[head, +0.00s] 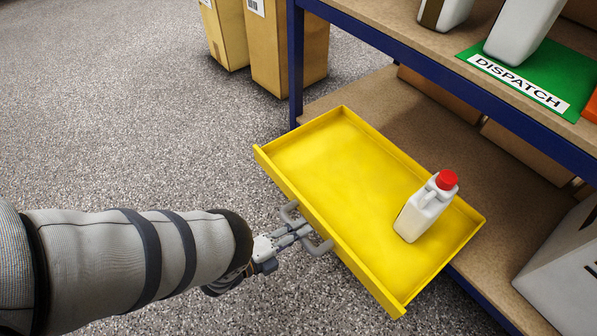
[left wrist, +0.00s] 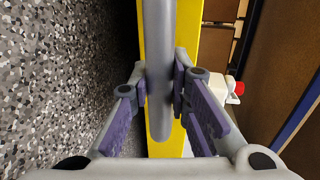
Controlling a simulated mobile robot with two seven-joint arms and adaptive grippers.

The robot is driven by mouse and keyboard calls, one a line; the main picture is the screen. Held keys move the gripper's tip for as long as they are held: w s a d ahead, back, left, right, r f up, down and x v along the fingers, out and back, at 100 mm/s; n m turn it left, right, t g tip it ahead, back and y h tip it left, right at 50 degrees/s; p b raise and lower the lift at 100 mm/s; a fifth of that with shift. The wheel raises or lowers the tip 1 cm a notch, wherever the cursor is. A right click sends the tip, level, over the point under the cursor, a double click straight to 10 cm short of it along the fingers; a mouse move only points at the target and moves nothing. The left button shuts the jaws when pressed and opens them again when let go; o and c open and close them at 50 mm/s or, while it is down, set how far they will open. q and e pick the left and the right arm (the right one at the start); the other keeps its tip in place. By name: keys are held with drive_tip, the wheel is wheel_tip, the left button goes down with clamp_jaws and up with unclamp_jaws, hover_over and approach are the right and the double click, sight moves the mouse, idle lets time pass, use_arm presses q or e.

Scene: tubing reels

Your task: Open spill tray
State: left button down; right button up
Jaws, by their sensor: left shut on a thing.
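The yellow spill tray (head: 335,165) juts out from the lower shelf of the blue-framed rack in the head view. A white bottle with a red cap (head: 428,207) stands in its right part. A grey bar handle (head: 319,246) is on the tray's front wall. My left gripper (head: 300,230) is shut on this handle. In the left wrist view the handle (left wrist: 160,70) runs between the fingers of the left gripper (left wrist: 162,88), with the yellow tray front (left wrist: 187,60) behind it. My right gripper is not in view.
The rack's upper shelf (head: 440,45) holds white containers and a green DISPATCH mat (head: 540,75). Cardboard boxes (head: 290,50) stand on the floor beside the rack. A white box (head: 565,270) is at the lower right. The speckled floor (head: 130,120) at left is clear.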

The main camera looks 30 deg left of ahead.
use_arm(q)
drive_tip(key=c, duration=1.5)
unclamp_jaws()
drive_tip(key=shift+s, duration=0.1)
drive_tip(key=v, duration=1.2)
